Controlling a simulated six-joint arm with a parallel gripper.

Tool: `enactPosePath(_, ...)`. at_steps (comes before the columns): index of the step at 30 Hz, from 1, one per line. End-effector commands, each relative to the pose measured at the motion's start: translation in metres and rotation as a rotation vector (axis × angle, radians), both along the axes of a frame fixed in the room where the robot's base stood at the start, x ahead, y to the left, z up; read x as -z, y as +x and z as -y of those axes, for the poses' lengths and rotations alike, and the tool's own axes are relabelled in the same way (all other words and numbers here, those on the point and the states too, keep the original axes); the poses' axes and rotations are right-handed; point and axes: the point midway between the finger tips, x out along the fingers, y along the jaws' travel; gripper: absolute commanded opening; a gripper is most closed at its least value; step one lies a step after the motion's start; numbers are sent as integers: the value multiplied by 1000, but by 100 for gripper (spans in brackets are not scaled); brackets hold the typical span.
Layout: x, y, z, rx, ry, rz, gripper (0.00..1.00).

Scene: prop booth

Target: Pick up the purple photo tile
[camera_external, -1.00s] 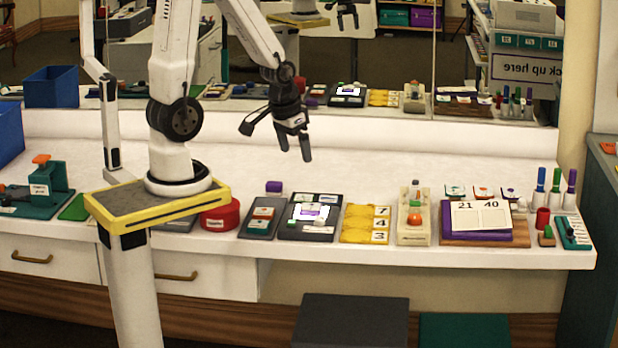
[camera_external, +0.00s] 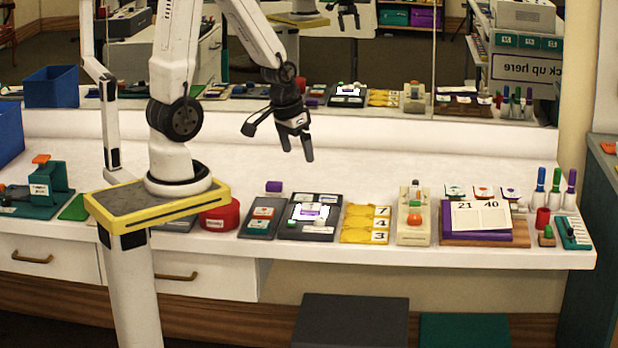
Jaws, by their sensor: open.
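A dark tray (camera_external: 286,236) stands on the white counter, with a lit white panel. A small purple-marked tile (camera_external: 310,211) shows on that panel; it is too small to tell whether it bears a photo. A separate purple block (camera_external: 273,187) stands just behind the dark board to the left of the tray. My gripper (camera_external: 278,144) hangs above the counter behind these things, clear of them. Its fingers are spread wide, with nothing between them.
A dark board with cards (camera_external: 262,221) and a red round tin (camera_external: 221,214) stand left of the tray. Yellow numbered tiles (camera_external: 366,224), a cream toggle box (camera_external: 413,230) and a flip calendar (camera_external: 481,216) stand to the right. Behind them the counter (camera_external: 390,165) is clear up to the mirror.

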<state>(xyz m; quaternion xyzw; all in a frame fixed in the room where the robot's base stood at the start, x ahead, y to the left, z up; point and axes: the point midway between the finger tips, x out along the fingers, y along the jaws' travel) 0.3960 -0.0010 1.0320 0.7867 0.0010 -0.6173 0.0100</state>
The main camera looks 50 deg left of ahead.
Motion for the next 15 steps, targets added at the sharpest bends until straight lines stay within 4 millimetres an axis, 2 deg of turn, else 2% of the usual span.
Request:
enactPosePath(5,8,15,2,-50,-42,21,100)
enactPosePath(15,35,64,-7,-249,-114,111,100)
